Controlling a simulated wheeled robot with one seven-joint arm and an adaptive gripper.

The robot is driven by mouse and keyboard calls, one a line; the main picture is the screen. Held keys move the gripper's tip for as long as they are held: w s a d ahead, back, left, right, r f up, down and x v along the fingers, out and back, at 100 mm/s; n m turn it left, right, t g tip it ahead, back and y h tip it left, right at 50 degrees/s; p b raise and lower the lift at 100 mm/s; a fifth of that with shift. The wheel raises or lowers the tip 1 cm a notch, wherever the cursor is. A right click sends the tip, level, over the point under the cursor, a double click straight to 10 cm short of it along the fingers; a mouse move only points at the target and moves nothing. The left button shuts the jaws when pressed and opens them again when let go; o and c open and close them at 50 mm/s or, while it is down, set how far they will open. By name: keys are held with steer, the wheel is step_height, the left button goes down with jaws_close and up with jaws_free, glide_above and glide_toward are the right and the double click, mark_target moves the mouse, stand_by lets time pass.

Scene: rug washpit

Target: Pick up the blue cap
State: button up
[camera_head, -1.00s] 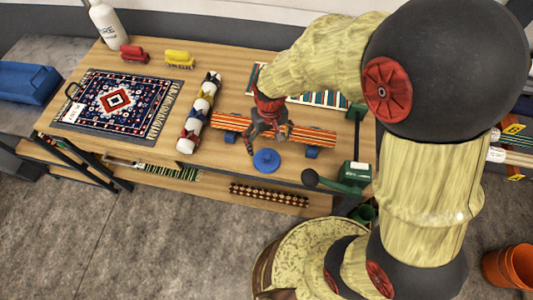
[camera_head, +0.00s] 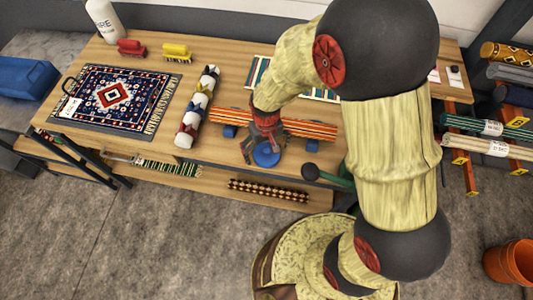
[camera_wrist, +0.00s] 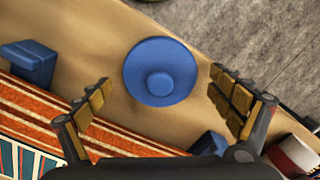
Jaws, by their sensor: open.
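The blue cap (camera_head: 266,156) is a round disc with a small raised knob, lying on the wooden table near its front edge. In the wrist view the cap (camera_wrist: 160,72) lies between and a little beyond my fingertips, with a gap on each side. My gripper (camera_head: 263,148) is open and empty above the cap; in the wrist view its two fingers (camera_wrist: 160,92) stand wide apart. In the head view my gripper partly hides the cap. I cannot tell the exact height between them.
A striped orange roll (camera_head: 305,129) on blue supports (camera_wrist: 30,62) lies right behind the cap. A white roll with coloured bows (camera_head: 198,108) is to the left, then a patterned rug (camera_head: 115,98). A dark-knobbed lever (camera_head: 311,172) is close on the right.

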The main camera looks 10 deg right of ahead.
steer(key=shift+c, duration=0.7)
steer(key=c, duration=0.9)
steer(key=shift+r, duration=0.1)
